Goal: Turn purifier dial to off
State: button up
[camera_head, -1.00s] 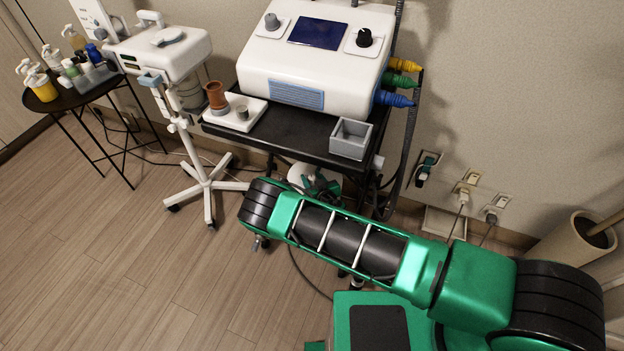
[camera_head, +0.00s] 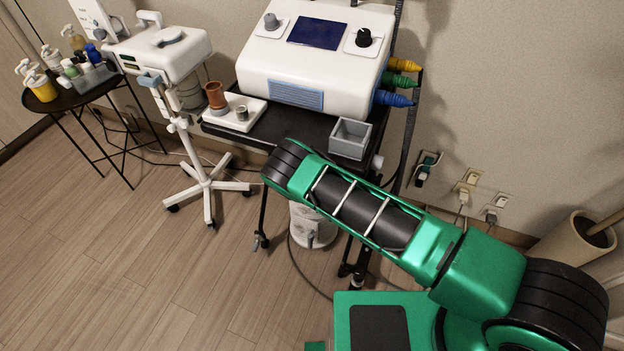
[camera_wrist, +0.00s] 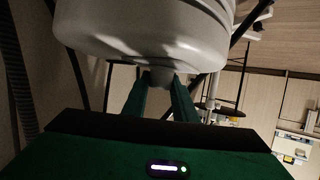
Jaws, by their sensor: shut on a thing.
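The purifier (camera_head: 318,232) is a white rounded cylinder standing low under the black cart in the head view. Its upper part is hidden behind my arm there. In the wrist view the purifier (camera_wrist: 145,35) fills the upper middle. A short grey dial (camera_wrist: 160,76) sticks out from its near end. My gripper (camera_wrist: 160,88) has its two green fingers on either side of the dial and is shut on it. My gripper is hidden behind my arm in the head view. The dial's marks and setting cannot be read.
The black cart (camera_head: 290,148) carries a white machine (camera_head: 318,75), a grey open box (camera_head: 350,139) and a small white tray (camera_head: 234,113). A wheeled stand (camera_head: 206,186) is at left. Cables and cart legs surround the purifier. Floor at front left is clear.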

jog(key=shift+d+f+n+g+y, duration=0.1)
jog(key=shift+d+n+g+y, duration=0.05)
jog(key=shift+n+g+y, duration=0.4)
jog(key=shift+d+f+n+g+y, duration=0.15)
jog(key=shift+n+g+y, duration=0.2)
jog(key=shift+n, duration=0.3)
jog(key=shift+r, duration=0.1)
jog(key=o, duration=1)
jog(key=shift+o, duration=0.2)
jog(key=shift+a+r, duration=0.1)
jog(key=shift+a, duration=0.05)
jog(key=shift+s, duration=0.1)
jog(key=v, duration=1)
jog(key=shift+d, duration=0.35)
jog(key=shift+s+r, duration=0.1)
